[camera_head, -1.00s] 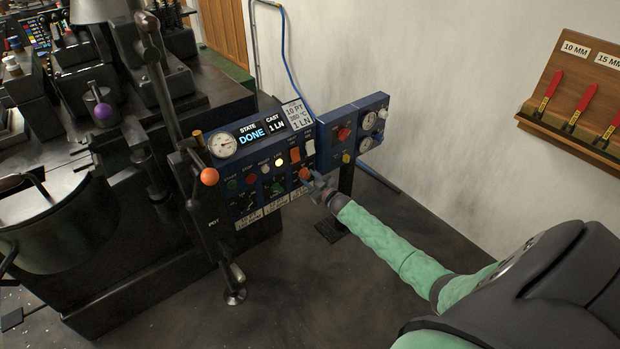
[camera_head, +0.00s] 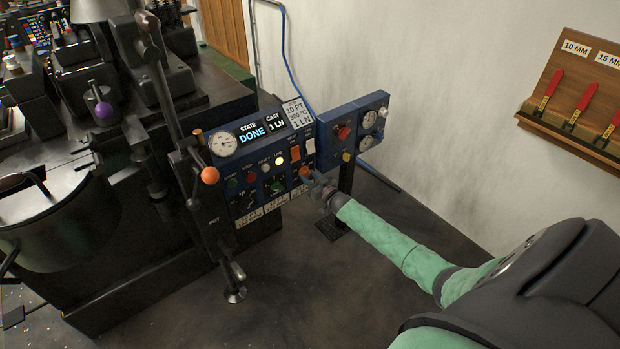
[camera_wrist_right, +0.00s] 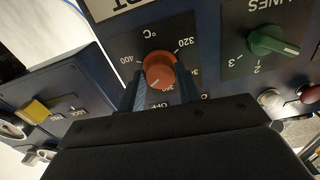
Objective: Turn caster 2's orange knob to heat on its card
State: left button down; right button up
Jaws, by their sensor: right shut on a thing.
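The orange knob (camera_head: 305,172) is on the lower right of the blue control panel, and it fills the middle of the right wrist view (camera_wrist_right: 160,68). My right gripper (camera_head: 313,181) is shut on the knob, its two fingers on either side of it in the right wrist view (camera_wrist_right: 160,90). A pale mark on the knob points to the lower left in that view. The dial shows 320, 400 and OFF; other marks are partly hidden by the fingers. The card (camera_head: 294,113) above the panel reads 10 PT, 380 °C, 1 LN. My left gripper is out of view.
A green LINES knob (camera_wrist_right: 272,41) sits beside the orange one. The display (camera_head: 251,134) reads DONE. A red button (camera_head: 343,132) and gauges are on the panel's right part. An orange-balled lever (camera_head: 209,175) stands left. Floor before the panel is clear.

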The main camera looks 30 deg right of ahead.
jog(key=shift+f, duration=0.15)
jog(key=o, duration=1)
jog(key=shift+s, duration=0.15)
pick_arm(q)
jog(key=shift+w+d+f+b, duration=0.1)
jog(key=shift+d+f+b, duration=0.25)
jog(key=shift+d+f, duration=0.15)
pick_arm(e)
jog(key=s, duration=0.7)
jog(key=shift+s+d, duration=0.3)
jog(key=shift+d, duration=0.05)
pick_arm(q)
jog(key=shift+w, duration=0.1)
